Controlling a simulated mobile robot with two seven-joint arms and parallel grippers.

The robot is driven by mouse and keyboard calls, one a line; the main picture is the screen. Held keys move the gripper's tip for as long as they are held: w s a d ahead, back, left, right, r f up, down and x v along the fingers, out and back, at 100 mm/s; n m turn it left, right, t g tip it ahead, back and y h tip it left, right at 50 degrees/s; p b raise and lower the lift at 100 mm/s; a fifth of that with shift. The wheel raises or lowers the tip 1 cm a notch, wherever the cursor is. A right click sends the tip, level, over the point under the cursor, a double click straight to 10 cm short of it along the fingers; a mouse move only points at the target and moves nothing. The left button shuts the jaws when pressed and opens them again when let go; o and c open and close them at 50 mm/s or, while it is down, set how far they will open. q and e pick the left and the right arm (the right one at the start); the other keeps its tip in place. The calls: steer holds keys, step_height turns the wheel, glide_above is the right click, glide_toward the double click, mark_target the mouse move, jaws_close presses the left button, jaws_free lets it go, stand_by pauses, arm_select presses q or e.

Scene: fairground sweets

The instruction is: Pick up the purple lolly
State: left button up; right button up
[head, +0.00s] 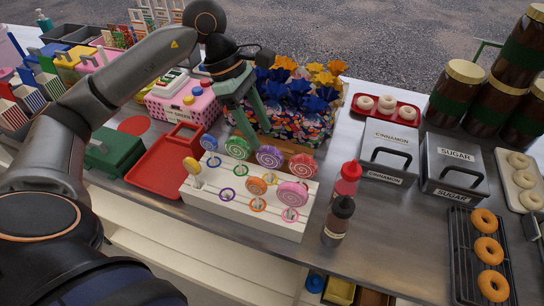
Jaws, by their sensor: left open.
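The purple lolly (270,156) is a round swirled disc on a stick, upright in the back row of a white lolly stand (240,214). A green swirled lolly (238,147) stands to its left and a red one (302,165) to its right. An orange lolly (256,186) stands in front of it. My left gripper (260,137) has green fingers that point down, open and empty. Its fingertips show just above and behind the purple lolly in the picture; I cannot tell the exact gap. My right gripper is not in view.
A blue lolly (209,142), a yellow one (192,165) and a large pink one (293,193) share the stand. Patterned sweet bags (285,122) stand close behind. A red bottle (346,180) and a dark bottle (338,219) stand right. A red tray (152,180) lies left.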

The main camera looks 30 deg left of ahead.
mark_target(278, 167)
arm_select(q)
steer(key=p+x, duration=0.1)
steer(key=x, duration=0.8)
steer(key=shift+w+d, duration=0.15)
steer(key=shift+r, duration=0.1)
steer(key=shift+c, duration=0.4)
jaws_close()
